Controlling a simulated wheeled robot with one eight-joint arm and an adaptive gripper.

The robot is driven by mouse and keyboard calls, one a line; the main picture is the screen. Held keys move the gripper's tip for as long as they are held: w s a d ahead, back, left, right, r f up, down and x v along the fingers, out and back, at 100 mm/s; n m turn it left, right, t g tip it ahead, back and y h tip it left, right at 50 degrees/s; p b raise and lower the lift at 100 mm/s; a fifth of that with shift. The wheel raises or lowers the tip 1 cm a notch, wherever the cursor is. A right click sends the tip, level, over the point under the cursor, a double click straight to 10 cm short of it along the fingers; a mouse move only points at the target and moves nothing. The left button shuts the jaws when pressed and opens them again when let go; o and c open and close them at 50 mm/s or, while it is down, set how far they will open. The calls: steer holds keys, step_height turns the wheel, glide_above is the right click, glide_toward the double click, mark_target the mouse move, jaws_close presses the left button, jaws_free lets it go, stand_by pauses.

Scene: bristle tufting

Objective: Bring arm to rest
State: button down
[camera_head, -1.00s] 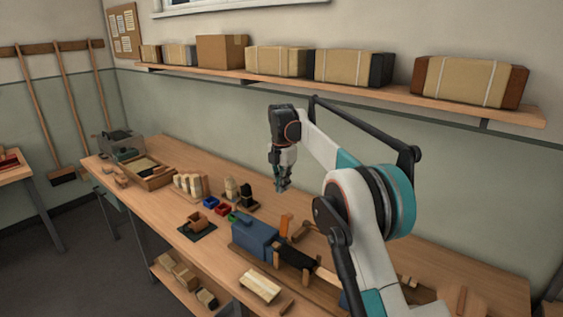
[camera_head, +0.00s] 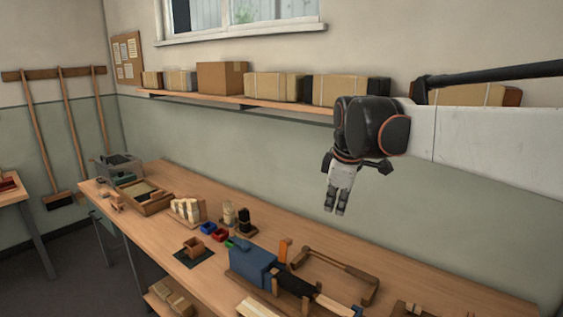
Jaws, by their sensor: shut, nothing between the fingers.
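My gripper (camera_head: 335,208) hangs pointing down at the end of my arm, right of the picture's middle. It is shut and empty, with its fingers together. It is held in the air above the workbench (camera_head: 222,207), clear of the things on it. My arm comes in from the right edge, with a white link reaching across in front of the wall and shelf.
A blue block-shaped device (camera_head: 252,262) and a wooden frame (camera_head: 345,268) stand on the bench below my gripper. Small coloured bins (camera_head: 208,228), a wooden tray (camera_head: 150,203) and a grey machine (camera_head: 120,166) are farther left. A wall shelf (camera_head: 220,98) with boxes runs behind.

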steer(key=s+d+f+m+t, duration=0.1)
steer(key=s+f+m, duration=0.3)
steer(key=s, duration=0.5)
steer(key=s+d+f+m+t+b, duration=0.1)
steer(key=s+d+f+m, duration=0.2)
steer(key=s, duration=0.6)
steer(key=s+d+f+m+t, duration=0.1)
steer(key=s+d+f+m, duration=0.2)
steer(key=s+f+m, duration=0.3)
steer(key=s, duration=0.3)
steer(key=shift+f+b, duration=0.15)
steer(key=shift+b, duration=0.25)
